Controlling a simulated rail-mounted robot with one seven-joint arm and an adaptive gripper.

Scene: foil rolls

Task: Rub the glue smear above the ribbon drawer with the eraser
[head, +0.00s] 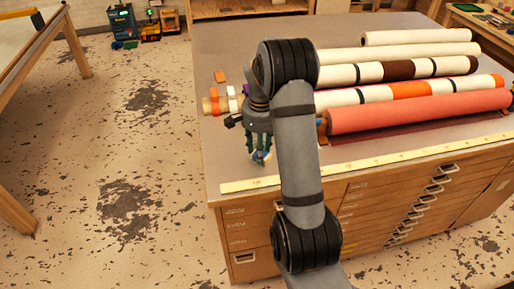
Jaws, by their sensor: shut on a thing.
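My gripper (259,156) points down over the left front part of the cabinet top, just behind the yellow measuring strip. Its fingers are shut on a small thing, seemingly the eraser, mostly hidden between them. I cannot tell whether it touches the top. The drawer cabinet (238,225) has several wooden drawers with small label holders on its front. The labels are too small to read, so I cannot tell which is the ribbon drawer. I cannot make out the glue smear; my gripper and arm cover part of the top.
A yellow measuring strip (400,157) runs along the front edge. A red roll (420,110) and several white banded rolls (400,70) lie at the right. The back left top is clear.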

